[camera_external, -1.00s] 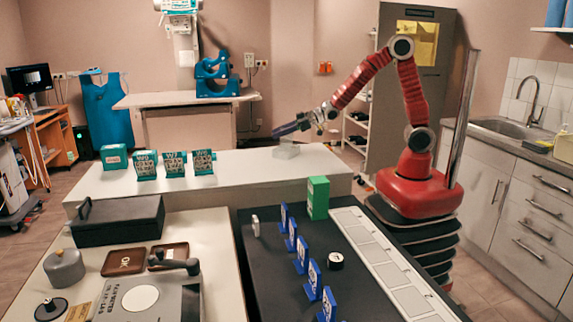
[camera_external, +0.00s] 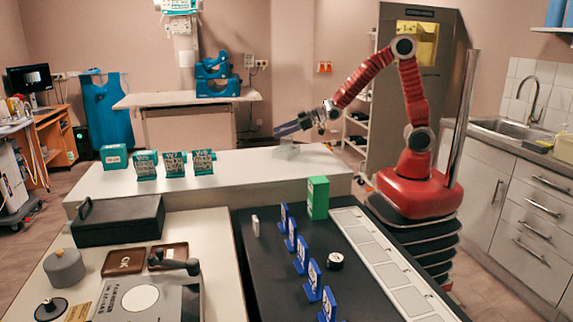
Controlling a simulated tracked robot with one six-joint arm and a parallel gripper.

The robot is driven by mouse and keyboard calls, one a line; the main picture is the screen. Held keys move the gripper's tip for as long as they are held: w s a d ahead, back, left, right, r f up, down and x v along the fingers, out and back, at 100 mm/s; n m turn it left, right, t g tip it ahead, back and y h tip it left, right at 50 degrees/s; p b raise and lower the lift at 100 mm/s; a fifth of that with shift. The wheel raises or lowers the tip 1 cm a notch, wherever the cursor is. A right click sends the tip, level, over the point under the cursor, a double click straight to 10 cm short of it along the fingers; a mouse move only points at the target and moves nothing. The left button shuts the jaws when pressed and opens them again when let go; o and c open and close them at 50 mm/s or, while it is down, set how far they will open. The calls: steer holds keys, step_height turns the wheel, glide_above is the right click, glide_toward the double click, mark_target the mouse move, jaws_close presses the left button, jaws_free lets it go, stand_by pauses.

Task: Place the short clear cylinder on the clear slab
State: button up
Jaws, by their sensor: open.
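A small clear object (camera_external: 288,152) stands on the white table (camera_external: 240,178), near its right part. It is too small and see-through for me to tell the short clear cylinder from the clear slab, or whether one rests on the other. My gripper (camera_external: 279,131) is just above it, with its dark fingers pointing left. The fingers are spread and nothing shows between them.
Several teal labelled boxes (camera_external: 175,164) stand to the left on the white table. In front, a dark counter holds a green box (camera_external: 317,197), blue upright cards (camera_external: 301,254) and a small round dial (camera_external: 335,260). The white table between the teal boxes and my gripper is clear.

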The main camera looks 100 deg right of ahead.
steer(key=v, duration=1.1)
steer(key=shift+s, duration=0.1)
stand_by(0.6)
steer(key=s+a+r+n+g+y, duration=0.2)
steer(key=s+a+g, duration=0.5)
steer(key=s+a, duration=1.3)
steer(key=shift+s+a+g+y, duration=0.15)
steer(key=shift+a+g+y, duration=0.1)
steer(key=shift+g+y, duration=0.05)
